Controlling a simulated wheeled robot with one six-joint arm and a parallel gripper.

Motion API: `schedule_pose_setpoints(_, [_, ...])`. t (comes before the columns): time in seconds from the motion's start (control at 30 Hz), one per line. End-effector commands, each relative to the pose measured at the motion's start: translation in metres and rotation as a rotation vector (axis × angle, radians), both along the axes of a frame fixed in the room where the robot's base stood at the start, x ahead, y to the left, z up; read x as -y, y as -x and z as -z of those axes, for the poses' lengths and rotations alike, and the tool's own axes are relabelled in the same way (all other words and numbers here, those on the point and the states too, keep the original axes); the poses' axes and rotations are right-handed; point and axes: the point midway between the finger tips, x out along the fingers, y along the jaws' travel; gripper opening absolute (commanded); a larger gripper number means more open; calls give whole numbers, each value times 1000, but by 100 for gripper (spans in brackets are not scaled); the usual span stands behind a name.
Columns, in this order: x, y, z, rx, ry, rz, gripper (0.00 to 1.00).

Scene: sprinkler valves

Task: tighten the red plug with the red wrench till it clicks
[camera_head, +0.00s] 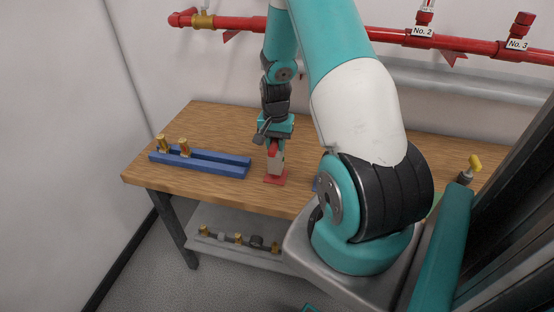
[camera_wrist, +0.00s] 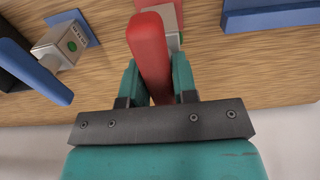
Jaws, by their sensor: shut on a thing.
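The red wrench stands at the table's front edge in the head view, with a grey body (camera_head: 277,163) and a red handle (camera_head: 273,151). Its base is at a red pad (camera_head: 275,180); I cannot tell whether it touches the pad. My gripper (camera_head: 274,145) is above it. In the wrist view my gripper (camera_wrist: 155,68) has its two teal fingers shut on the red handle (camera_wrist: 150,42). The handle partly hides the grey body behind it. Red-topped fittings sit on the wall pipe at No. 2 (camera_head: 425,17) and No. 3 (camera_head: 523,19); I cannot tell which is the plug.
A blue rack (camera_head: 215,163) with brass fittings lies left on the wooden table (camera_head: 145,172). In the wrist view a blue-handled wrench (camera_wrist: 62,42) stands close at the left. A lower shelf (camera_head: 215,245) holds fittings. My arm hides the table's right part.

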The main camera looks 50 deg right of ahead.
Motion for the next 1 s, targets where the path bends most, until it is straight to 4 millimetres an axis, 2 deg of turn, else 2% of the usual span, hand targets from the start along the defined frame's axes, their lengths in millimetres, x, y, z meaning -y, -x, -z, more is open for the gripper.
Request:
schedule_pose_setpoints(0.03, [0, 0, -7, 1, 1, 0, 0])
schedule_pose_setpoints(0.33, [0, 0, -16, 1, 1, 0, 0])
schedule_pose_setpoints(0.8, [0, 0, -49, 0, 1, 0, 0])
schedule_pose_setpoints(1.0, [0, 0, -50, 0, 0, 0, 0])
